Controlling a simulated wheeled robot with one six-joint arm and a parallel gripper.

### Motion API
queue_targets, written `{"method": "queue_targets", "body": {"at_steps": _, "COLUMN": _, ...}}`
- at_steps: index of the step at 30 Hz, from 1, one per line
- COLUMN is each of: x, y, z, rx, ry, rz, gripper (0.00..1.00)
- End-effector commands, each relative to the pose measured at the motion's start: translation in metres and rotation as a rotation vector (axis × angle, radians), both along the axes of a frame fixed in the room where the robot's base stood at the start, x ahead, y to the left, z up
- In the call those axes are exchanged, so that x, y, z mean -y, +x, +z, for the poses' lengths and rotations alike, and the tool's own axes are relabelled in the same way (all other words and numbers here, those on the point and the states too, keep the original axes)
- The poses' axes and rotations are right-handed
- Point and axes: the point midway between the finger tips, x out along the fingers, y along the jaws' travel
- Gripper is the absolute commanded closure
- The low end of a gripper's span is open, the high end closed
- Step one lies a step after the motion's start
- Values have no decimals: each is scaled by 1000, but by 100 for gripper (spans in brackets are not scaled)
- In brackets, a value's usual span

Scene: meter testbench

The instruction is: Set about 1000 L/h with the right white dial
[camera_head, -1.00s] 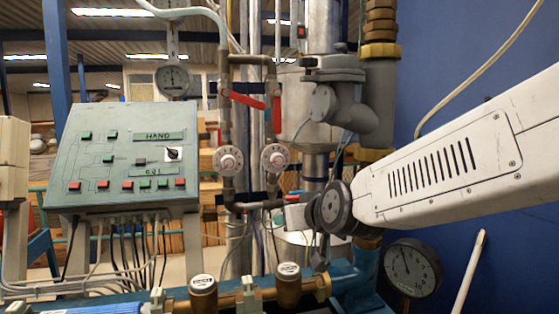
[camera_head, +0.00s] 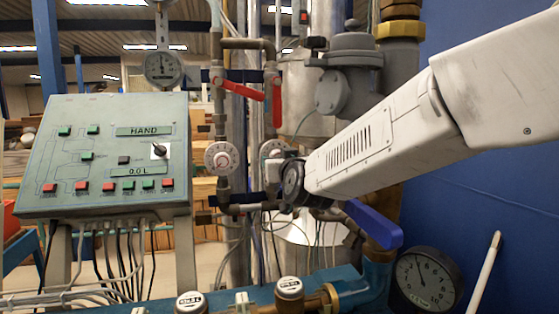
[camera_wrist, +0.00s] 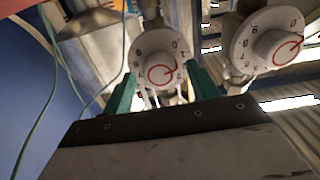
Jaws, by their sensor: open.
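The right white dial (camera_head: 271,149) sits on the right pipe and is partly hidden by my arm in the head view. In the wrist view, the right white dial (camera_wrist: 158,48) shows a raised knob with a red mark and digits around the rim. My gripper (camera_wrist: 160,74) is open, its two green fingers on either side of the lower part of this dial. I cannot tell whether they touch it. My fingertips are hidden in the head view. The left white dial (camera_head: 221,158) stands clear; it also shows at the right of the wrist view (camera_wrist: 268,38).
A control panel (camera_head: 103,155) at the left has several buttons and a display (camera_head: 138,170) reading 0.0 L. Red levers (camera_head: 243,95) hang above the dials. A blue lever (camera_head: 375,223) and a gauge (camera_head: 424,280) are at lower right. Pipes crowd the dials.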

Motion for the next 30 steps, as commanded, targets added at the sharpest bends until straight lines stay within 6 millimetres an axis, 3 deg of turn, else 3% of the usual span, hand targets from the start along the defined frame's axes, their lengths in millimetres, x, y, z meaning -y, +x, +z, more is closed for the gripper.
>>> {"method": "queue_targets", "body": {"at_steps": 4, "x": -2, "y": 10, "z": 0, "rx": 0, "ry": 0, "rz": -1, "gripper": 41}}
{"method": "queue_targets", "body": {"at_steps": 12, "x": -3, "y": 11, "z": 0, "rx": 0, "ry": 0, "rz": 0, "gripper": 41}}
{"method": "queue_targets", "body": {"at_steps": 17, "x": -3, "y": 11, "z": 0, "rx": 0, "ry": 0, "rz": 0, "gripper": 85}}
{"method": "queue_targets", "body": {"at_steps": 30, "x": -3, "y": 11, "z": 0, "rx": -19, "ry": 65, "rz": 0, "gripper": 85}}
